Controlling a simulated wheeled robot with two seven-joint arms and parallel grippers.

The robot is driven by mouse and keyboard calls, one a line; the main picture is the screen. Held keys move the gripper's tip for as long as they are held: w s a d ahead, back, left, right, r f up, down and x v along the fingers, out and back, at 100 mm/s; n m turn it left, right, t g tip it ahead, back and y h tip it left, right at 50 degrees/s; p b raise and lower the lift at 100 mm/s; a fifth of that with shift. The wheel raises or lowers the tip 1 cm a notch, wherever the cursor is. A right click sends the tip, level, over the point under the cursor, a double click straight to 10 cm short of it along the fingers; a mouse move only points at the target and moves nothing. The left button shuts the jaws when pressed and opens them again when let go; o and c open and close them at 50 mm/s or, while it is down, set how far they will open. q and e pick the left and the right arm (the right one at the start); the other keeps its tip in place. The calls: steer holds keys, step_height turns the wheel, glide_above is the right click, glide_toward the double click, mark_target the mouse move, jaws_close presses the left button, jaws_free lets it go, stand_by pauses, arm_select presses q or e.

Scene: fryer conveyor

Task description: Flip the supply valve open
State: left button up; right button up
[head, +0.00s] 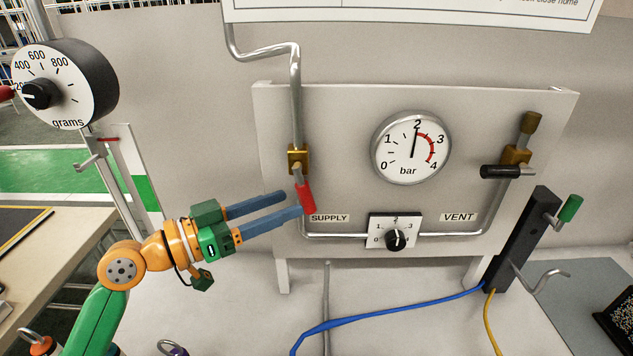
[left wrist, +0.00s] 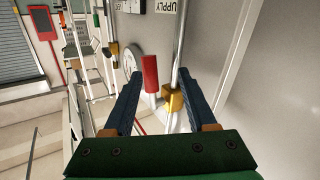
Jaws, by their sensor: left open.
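The supply valve has a brass body (head: 298,158) on the vertical pipe at the panel's left. Its red handle (head: 306,197) points down, slightly tilted, beside the SUPPLY label (head: 329,218). My left gripper (head: 291,204) reaches in from the left with its blue fingers apart, tips close to the red handle. In the left wrist view the red handle (left wrist: 150,73) shows between the two open fingers (left wrist: 158,78), nearer the left one, and the brass body (left wrist: 174,99) shows nearer the right one. Contact cannot be told. My right gripper is not in view.
The panel also holds a bar gauge (head: 411,147) reading about 2, a dial knob (head: 395,240) and the vent valve's black handle (head: 500,171) at right. A grams dial (head: 66,84) stands at left. A blue hose (head: 400,311) crosses the table below.

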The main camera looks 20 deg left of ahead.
mark_target(306, 214)
arm_select(q)
steer(key=d, duration=0.1)
steer(key=r+p, duration=0.1)
steer(key=d+p, duration=0.1)
steer(key=shift+w+d+r, duration=0.25)
steer(key=shift+d+r, duration=0.05)
steer(key=shift+r, duration=0.05)
steer(key=shift+w+d+f+p, duration=0.25)
steer(key=shift+w+d, duration=0.15)
steer(key=shift+w, duration=0.15)
steer(key=shift+w+d+f+p, duration=0.25)
steer(key=shift+w+d, duration=0.15)
steer(key=shift+w, duration=0.1)
steer(key=shift+w+f, duration=0.15)
steer(key=shift+w, duration=0.05)
steer(key=shift+s+a, duration=0.1)
steer(key=shift+s, duration=0.15)
jaws_close()
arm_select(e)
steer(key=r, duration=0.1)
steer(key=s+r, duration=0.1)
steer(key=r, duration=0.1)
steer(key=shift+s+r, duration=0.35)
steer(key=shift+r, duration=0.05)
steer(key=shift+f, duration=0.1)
